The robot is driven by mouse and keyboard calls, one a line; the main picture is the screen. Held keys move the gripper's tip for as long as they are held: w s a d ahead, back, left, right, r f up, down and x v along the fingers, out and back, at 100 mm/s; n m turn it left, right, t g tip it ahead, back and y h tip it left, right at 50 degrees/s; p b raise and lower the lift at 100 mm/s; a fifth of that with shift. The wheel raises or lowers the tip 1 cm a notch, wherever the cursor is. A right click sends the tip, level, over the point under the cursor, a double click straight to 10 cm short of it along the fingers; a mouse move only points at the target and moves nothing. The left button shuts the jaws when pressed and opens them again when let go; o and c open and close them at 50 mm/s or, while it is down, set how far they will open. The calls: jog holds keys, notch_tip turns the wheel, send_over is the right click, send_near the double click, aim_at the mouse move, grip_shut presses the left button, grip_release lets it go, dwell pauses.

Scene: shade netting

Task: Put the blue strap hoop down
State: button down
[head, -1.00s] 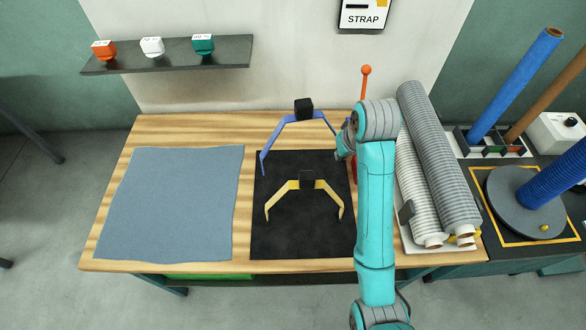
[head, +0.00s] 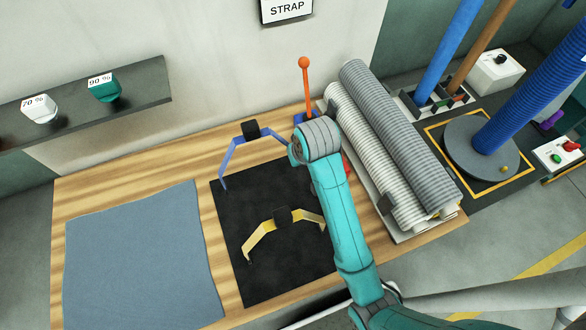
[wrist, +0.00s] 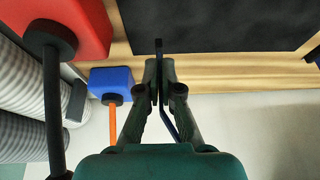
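The blue strap hoop (head: 228,158) is a bent blue band with a black block on top. In the head view it stands at the back of the black mat (head: 290,283), its left foot near the mat's back left corner. Its right side goes behind my arm. In the wrist view my gripper (wrist: 157,78) has its fingers close together on a thin dark piece, with a blue strip (wrist: 176,122) of the hoop running from them. I cannot tell whether the hoop's feet touch the surface.
A yellow hoop (head: 262,233) stands on the mat in front. A blue-based orange lever (head: 305,80), a red block (wrist: 85,25) and grey rolls (head: 400,140) crowd the right side. A grey-blue cloth (head: 140,260) covers the table's left. A shelf (head: 145,95) hangs at the back left.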

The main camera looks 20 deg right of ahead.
jog(key=shift+f, duration=2.1)
jog(key=shift+f, duration=0.1)
jog(key=c, duration=1.3)
grip_release()
